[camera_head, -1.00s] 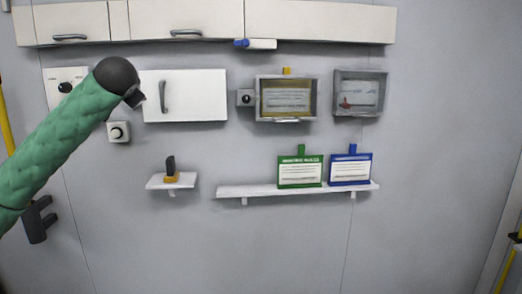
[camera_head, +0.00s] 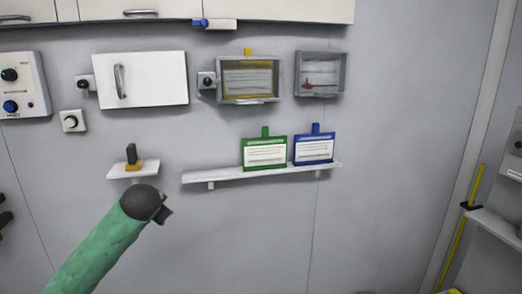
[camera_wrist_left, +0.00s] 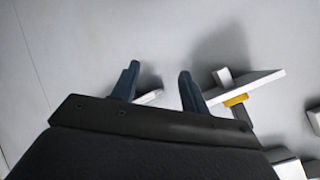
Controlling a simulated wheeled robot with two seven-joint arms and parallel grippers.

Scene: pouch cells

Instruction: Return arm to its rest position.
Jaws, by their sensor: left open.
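My left arm, in a green sleeve, enters the head view from the bottom left. Its dark left gripper (camera_head: 163,213) is in front of the wall, below the small white shelf (camera_head: 122,172) in the picture. In the left wrist view, the two blue-grey fingers of this gripper (camera_wrist_left: 158,82) stand apart. No object is held between them; a small white piece shows behind them. My right arm and gripper are not in view.
A longer shelf (camera_head: 225,176) holds a green-framed card (camera_head: 265,154) and a blue-framed card (camera_head: 314,149). A white cabinet (camera_head: 150,80) and two grey-framed boxes are above. The wall below the shelves is bare.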

